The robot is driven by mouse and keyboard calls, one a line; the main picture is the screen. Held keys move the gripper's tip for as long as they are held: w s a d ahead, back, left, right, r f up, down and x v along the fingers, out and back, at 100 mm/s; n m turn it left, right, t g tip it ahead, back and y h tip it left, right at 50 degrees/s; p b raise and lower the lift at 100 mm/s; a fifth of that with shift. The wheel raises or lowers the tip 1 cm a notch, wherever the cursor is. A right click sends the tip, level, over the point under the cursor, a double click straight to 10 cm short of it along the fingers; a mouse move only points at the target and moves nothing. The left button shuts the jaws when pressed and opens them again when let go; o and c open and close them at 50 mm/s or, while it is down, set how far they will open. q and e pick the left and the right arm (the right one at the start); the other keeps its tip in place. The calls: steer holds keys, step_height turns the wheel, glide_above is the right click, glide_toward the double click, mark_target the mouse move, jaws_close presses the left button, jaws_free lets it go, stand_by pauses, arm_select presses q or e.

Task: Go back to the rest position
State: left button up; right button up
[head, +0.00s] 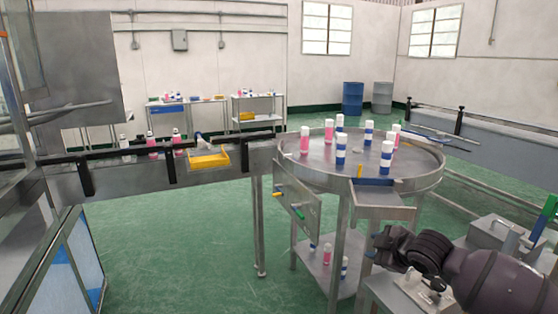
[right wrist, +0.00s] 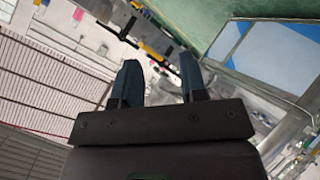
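My right gripper (head: 376,245) is low at the right of the head view, in front of the round metal table (head: 425,172) and below its rim. In the right wrist view its two fingers (right wrist: 160,75) stand apart with nothing between them. It holds nothing and appears clear of the cans. My left gripper is not in view. Several pink-and-white cans (head: 305,140) and blue-and-white cans (head: 386,157) stand upright on the round table.
Metal boxes with handles (head: 493,232) stand at the right beside my right arm. Green floor (head: 190,250) is open in front of the conveyor.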

steer(key=s+a+f+m+t+y, duration=0.1)
steer(key=s+a+f+m+t, duration=0.25)
steer(key=s+f+m, duration=0.55)
steer(key=s+d+f+m+g+h, duration=0.1)
steer(key=s+d+f+h, duration=0.1)
steer(key=s+f, duration=0.3)
steer(key=s+d+f+m+g+h, duration=0.1)
steer(key=s+f, duration=0.4)
steer(key=s, duration=0.9)
steer(key=s+d+f+m+g+h, duration=0.1)
steer(key=s+d+f+m+h, duration=0.1)
steer(key=s+f, duration=0.4)
steer(key=s+d, duration=0.1)
steer(key=s, duration=0.3)
steer(key=shift+d+m+h, duration=0.3)
steer(key=shift+d+m, duration=0.1)
steer(key=shift+s, duration=0.1)
steer(key=shift+d, duration=0.1)
